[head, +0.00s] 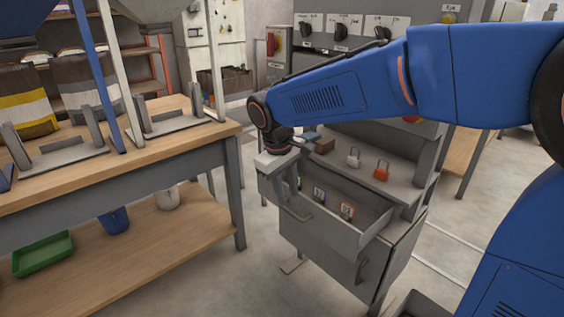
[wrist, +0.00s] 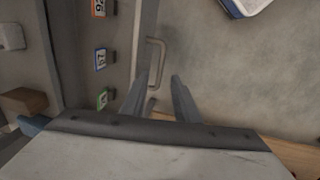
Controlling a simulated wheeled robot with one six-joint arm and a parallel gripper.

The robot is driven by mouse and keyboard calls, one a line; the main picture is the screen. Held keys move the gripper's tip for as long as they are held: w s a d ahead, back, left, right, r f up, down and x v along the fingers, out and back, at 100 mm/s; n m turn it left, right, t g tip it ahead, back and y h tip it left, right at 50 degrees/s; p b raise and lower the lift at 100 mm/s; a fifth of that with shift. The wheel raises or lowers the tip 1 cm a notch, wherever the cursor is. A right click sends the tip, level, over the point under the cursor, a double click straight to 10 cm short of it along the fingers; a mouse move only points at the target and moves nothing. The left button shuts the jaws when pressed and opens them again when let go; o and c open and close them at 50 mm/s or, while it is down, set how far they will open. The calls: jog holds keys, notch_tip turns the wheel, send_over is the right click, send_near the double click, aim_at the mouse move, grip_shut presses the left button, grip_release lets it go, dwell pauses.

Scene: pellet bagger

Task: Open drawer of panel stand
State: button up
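The grey panel stand (head: 330,255) is in the middle of the head view. Its upper drawer (head: 345,242) is pulled out, with its inside showing. Numbered tags (head: 347,210) are inside it; they also show in the wrist view (wrist: 100,58). The drawer's bar handle (head: 297,213) is on its front; in the wrist view the handle (wrist: 156,58) lies ahead of and between the fingers. My gripper (head: 291,190) points down at the drawer front. Its fingers (wrist: 160,78) are apart in the wrist view. I cannot tell whether they touch the handle.
A red padlock (head: 381,172), a white padlock (head: 353,157) and a brown block (head: 324,146) sit on the stand's shelf. A second handle (head: 362,268) is on the lower front. A wooden workbench (head: 180,128) stands at left.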

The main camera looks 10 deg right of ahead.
notch_tip(320, 180, up, 12)
jog(key=s+a, duration=0.1)
jog(key=shift+s+a+f, duration=0.15)
jog(key=shift+a+f, duration=0.05)
jog(key=shift+a, duration=0.15)
jog(key=s+d+f+m+t, duration=0.1)
jog(key=s+d+f+m, duration=0.1)
jog(key=s+d+f, duration=0.2)
jog(key=s+d+f+m+t+y, duration=0.1)
jog(key=s+d+f+m, duration=0.2)
jog(key=s+d, duration=0.7)
jog(key=s+d+f+m+t, duration=0.1)
jog(key=s+d+f+m, duration=0.1)
jog(key=s+d+f, duration=0.4)
jog(key=s+d, duration=0.2)
jog(key=shift+d+t+y, duration=0.3)
jog(key=shift+d, duration=0.05)
